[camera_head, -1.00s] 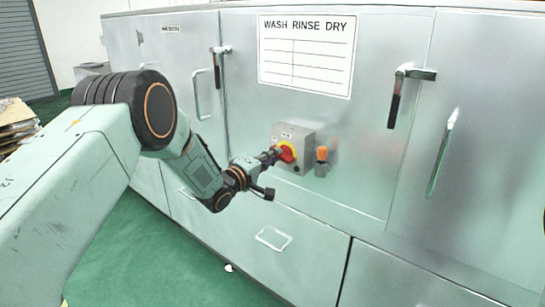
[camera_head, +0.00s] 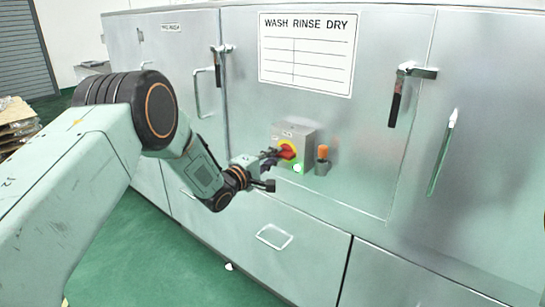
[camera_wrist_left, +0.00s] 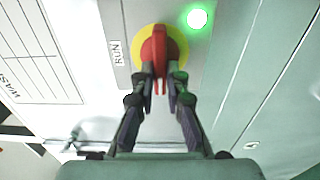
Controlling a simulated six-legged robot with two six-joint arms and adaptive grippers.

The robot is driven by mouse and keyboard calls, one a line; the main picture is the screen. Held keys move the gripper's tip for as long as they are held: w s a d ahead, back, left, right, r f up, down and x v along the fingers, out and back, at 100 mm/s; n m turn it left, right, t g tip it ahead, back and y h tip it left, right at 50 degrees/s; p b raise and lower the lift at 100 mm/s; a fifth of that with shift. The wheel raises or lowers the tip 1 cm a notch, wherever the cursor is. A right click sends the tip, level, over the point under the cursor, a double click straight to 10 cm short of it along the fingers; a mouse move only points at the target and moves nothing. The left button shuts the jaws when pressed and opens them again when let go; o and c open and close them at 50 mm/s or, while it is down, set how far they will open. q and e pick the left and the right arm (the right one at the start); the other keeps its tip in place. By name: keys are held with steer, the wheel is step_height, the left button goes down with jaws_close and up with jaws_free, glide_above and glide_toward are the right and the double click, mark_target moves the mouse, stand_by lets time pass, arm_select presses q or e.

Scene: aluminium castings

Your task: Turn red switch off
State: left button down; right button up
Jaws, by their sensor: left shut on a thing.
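The red switch (camera_head: 288,151) sits on a yellow round plate on the front of a small grey box (camera_head: 306,140) fixed to the steel cabinet. In the left wrist view the red switch (camera_wrist_left: 159,48) shows its handle between the fingers. My left gripper (camera_head: 271,157) is at the switch; in the left wrist view my left gripper (camera_wrist_left: 160,88) is shut on the handle from both sides. A green lamp (camera_head: 298,168) glows on the box beside the switch, and the lamp (camera_wrist_left: 197,18) is bright in the left wrist view. My right gripper is not in view.
An orange-topped button or knob (camera_head: 322,153) sticks out just right of the box. The steel cabinet (camera_head: 350,130) has door handles (camera_head: 398,98) and a white sign (camera_head: 307,55). The green floor (camera_head: 150,260) is open in front.

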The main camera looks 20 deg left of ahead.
arm_select(q)
steer(key=shift+d, duration=0.2)
steer(key=c, duration=1.4)
jaws_free()
steer(key=shift+o, duration=0.2)
steer(key=shift+a, duration=0.15)
steer(key=v, duration=1.2)
